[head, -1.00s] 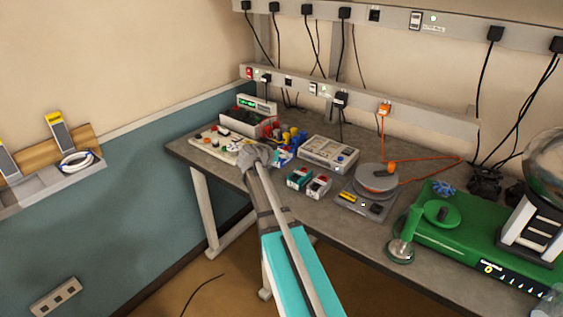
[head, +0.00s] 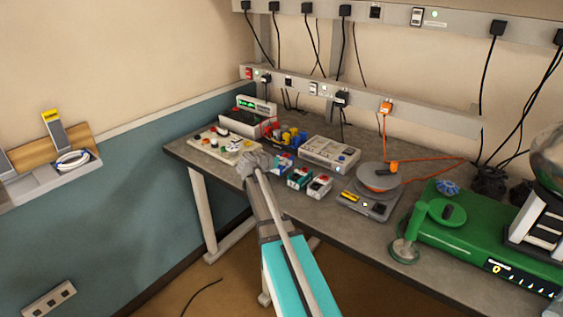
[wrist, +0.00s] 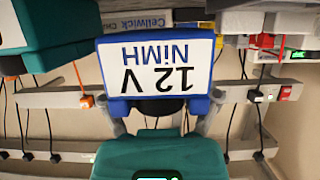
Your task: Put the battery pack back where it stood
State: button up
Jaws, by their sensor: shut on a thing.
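The battery pack (wrist: 158,68) is blue with a white label reading "12 V NiMH", upside down in the wrist view. My gripper (wrist: 160,106) is shut on it, one grey finger at each side. In the head view my gripper (head: 255,164) is over the bench's front left part, where the arm hides some of what is beneath it. Whether the pack touches the bench cannot be told. A teal pack (head: 299,178) and a grey and red one (head: 319,187) stand to the right. A teal pack (wrist: 55,38) also shows close by in the wrist view.
The grey bench (head: 290,222) has a white panel with knobs (head: 215,142) at left and a grey meter (head: 330,153) behind. A spool with orange cord (head: 379,180) and a green machine (head: 470,235) stand to the right. A socket rail (head: 360,101) runs behind.

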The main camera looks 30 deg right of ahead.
jog(key=shift+f+b, duration=0.3)
jog(key=shift+b, duration=0.05)
